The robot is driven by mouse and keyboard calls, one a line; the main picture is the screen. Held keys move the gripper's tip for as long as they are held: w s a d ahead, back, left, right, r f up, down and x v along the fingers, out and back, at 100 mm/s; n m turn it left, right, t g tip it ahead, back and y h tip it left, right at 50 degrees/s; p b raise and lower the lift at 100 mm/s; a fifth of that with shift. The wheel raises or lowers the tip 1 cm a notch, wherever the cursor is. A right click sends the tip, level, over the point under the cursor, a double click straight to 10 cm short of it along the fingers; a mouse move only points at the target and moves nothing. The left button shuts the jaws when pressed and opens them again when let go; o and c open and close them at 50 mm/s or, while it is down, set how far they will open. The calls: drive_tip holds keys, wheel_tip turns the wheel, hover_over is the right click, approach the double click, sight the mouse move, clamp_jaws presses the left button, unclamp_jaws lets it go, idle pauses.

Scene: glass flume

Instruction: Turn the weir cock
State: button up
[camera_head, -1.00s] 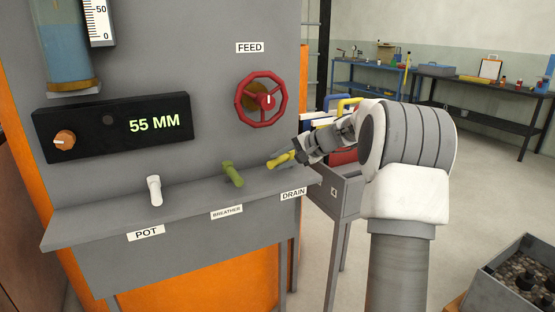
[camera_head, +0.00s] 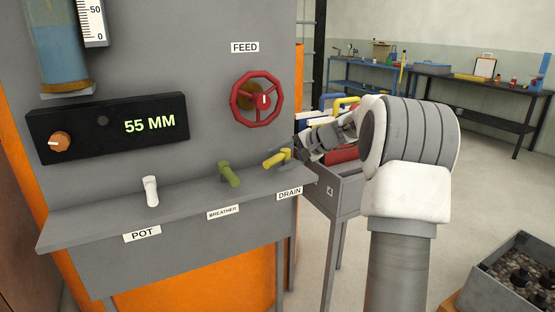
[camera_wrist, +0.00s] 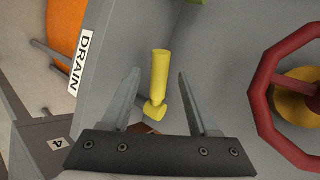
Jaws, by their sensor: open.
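No label in view reads weir. Three cocks stand on the grey shelf: a white one (camera_head: 151,190) above the POT label, a green one (camera_head: 229,174) above BREATHER and a yellow one (camera_head: 276,159) above DRAIN. My gripper (camera_head: 298,153) is at the right of the yellow cock. In the wrist view my open gripper (camera_wrist: 159,72) has one finger on each side of the yellow handle (camera_wrist: 159,78), with gaps on both sides. The handle points away from the gripper's palm. Whether the fingers reach down to its level I cannot tell.
A red FEED handwheel (camera_head: 257,99) is on the panel above the yellow cock, and to the right in the wrist view. A display box (camera_head: 107,128) reads 55 MM. A grey cart (camera_head: 335,190) with colored items stands right of the shelf. The floor beyond is partly clear.

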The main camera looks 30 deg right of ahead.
drive_tip(key=p+v, duration=0.3)
drive_tip(key=v, duration=1.2)
drive_tip(key=shift+s+d+r, duration=0.2)
drive_tip(key=shift+s, duration=0.05)
